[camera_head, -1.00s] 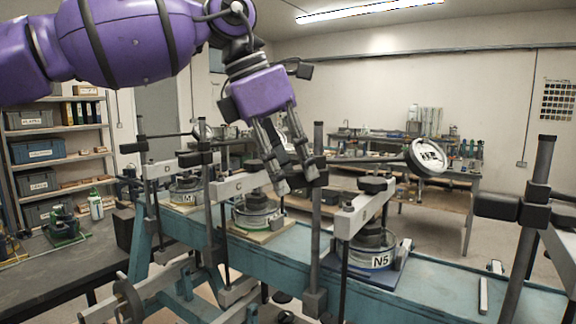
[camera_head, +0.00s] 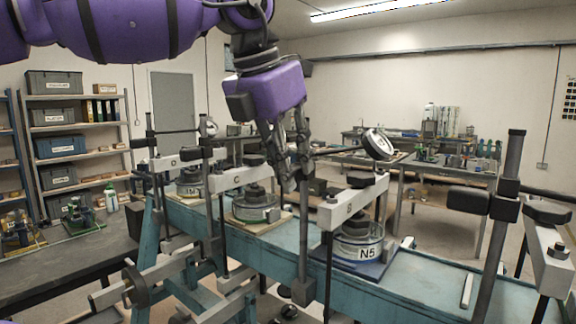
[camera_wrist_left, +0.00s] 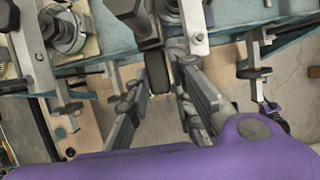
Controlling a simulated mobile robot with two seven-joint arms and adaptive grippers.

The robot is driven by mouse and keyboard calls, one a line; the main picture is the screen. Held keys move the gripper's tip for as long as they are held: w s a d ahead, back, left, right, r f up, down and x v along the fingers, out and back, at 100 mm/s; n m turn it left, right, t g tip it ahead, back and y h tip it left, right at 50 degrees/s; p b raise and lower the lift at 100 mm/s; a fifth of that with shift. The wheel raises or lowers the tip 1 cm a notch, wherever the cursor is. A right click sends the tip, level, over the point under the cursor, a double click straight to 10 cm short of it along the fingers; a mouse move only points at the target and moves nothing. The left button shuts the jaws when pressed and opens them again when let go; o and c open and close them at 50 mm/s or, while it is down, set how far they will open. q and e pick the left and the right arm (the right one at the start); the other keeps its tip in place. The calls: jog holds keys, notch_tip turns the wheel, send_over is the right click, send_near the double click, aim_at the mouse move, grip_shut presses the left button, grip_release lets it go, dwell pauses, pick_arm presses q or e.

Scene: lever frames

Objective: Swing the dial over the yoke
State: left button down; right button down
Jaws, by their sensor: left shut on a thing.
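A round white-faced dial (camera_head: 378,143) with a dark rim sits at the end of a thin dark rod, which runs left to an upright grey post (camera_head: 303,255). It shows tilted, partly edge-on. A pale beam lettered B (camera_head: 350,205), which I take as the yoke, carries a black knob (camera_head: 367,180). In the picture the dial is just above and right of this knob; I cannot tell if it is directly over the beam. My left gripper (camera_head: 293,178) is shut at the post's top, on a black piece (camera_wrist_left: 157,72) between its fingers in the wrist view. My right gripper is not in view.
A pot labelled N5 (camera_head: 361,247) sits under the lettered beam on the blue-green bench (camera_head: 425,290). Similar beams and posts stand to the left, another post (camera_head: 500,220) at right. A shelf (camera_head: 82,125) and back tables line the room.

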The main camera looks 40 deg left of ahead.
pick_arm(q)
jog(key=shift+r, duration=0.25)
jog(key=c, duration=1.6)
grip_release()
jog(key=shift+f, duration=0.1)
jog(key=shift+a+f, duration=0.1)
jog(key=v, duration=1.2)
